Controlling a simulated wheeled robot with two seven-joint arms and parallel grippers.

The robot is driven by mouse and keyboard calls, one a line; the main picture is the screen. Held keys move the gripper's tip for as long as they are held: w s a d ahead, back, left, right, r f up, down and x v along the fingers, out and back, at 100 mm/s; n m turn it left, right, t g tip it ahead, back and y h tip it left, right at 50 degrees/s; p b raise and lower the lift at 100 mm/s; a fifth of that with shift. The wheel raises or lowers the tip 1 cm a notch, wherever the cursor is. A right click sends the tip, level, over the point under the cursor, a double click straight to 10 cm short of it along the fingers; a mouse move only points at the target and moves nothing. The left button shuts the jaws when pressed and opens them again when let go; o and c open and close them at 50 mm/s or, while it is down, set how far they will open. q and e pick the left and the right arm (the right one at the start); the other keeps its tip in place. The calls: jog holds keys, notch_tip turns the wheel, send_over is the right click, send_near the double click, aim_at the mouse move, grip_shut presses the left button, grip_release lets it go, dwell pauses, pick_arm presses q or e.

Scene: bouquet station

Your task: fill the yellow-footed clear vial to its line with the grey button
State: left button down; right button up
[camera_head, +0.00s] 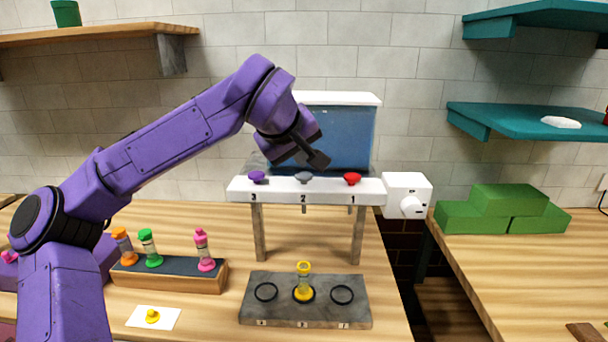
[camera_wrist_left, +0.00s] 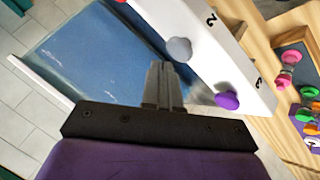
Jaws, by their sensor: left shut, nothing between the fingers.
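The yellow-footed clear vial (camera_head: 304,280) stands upright and uncapped on the middle ring of a grey slab (camera_head: 258,310). I cannot make out its line or a liquid level. The grey button (camera_head: 304,178) sits at number 2 on the white dispenser bar (camera_head: 330,191), between a purple button (camera_head: 257,177) and a red button (camera_head: 352,179). My left gripper (camera_head: 318,160) is shut and empty, just above and behind the grey button, apparently apart from it. In the left wrist view the grey button (camera_wrist_left: 179,50) lies just beyond the fingertips (camera_wrist_left: 160,68). My right gripper is out of view.
A blue tank (camera_head: 345,140) stands behind the bar. A wooden rack (camera_head: 190,278) holds several capped vials at left. A yellow cap (camera_head: 152,316) lies on a white card. Green blocks (camera_head: 505,212) sit on the right table, across a gap.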

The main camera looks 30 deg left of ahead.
aim_at(301, 176)
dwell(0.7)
pick_arm(q)
jog(key=shift+f, duration=0.4)
jog(key=shift+f+b, duration=0.4)
jog(key=shift+f, duration=0.2)
dwell(0.5)
jog(key=shift+r+p, duration=1.05)
jog(key=shift+p, duration=0.05)
notch_tip(301, 176, up, 5)
jog(key=p, duration=0.5)
jog(key=shift+r, duration=0.1)
